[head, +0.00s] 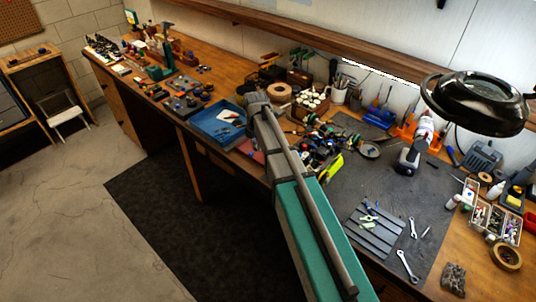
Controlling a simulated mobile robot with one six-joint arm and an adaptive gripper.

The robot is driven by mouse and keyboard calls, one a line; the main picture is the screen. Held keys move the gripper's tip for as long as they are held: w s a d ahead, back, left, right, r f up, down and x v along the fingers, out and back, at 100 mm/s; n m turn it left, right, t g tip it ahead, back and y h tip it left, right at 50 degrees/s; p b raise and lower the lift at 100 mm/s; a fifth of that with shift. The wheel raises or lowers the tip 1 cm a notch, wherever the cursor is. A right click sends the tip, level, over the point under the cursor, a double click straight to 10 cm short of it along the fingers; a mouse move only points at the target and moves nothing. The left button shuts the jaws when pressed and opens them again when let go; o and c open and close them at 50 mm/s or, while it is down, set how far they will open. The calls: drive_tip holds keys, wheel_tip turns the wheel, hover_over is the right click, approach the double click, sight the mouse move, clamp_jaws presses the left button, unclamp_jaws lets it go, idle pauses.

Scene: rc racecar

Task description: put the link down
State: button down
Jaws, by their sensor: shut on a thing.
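My gripper is not in this view, so what it holds cannot be seen. My own arm and body parts cross the middle of the picture and hide part of the bench. I cannot pick out the link for certain. A grey ridged tray (379,241) lies on the dark work mat (340,190), with small pale green parts (368,219) on it.
Two wrenches lie by the tray, one (406,266) near the front. A magnifier lamp (476,102) overhangs the right side. A blue tray (218,122), a parts organiser (499,212) and a tape roll (506,257) stand around. The mat's right part is fairly clear.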

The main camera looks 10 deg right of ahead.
drive_tip(key=w+d+f+b, duration=0.1)
drive_tip(key=w+f+b, duration=0.1)
drive_tip(key=w+d+f+b, duration=0.4)
drive_tip(key=shift+f, duration=0.3)
idle(0.3)
drive_tip(key=shift+w+d+f+b, duration=0.15)
drive_tip(key=shift+w+f+b, duration=0.15)
drive_tip(key=shift+f+b, duration=1.65)
drive_tip(key=shift+f, duration=0.05)
drive_tip(key=shift+f, duration=0.1)
drive_tip(key=c, duration=1.1)
unclamp_jaws()
drive_tip(key=shift+o, duration=0.9)
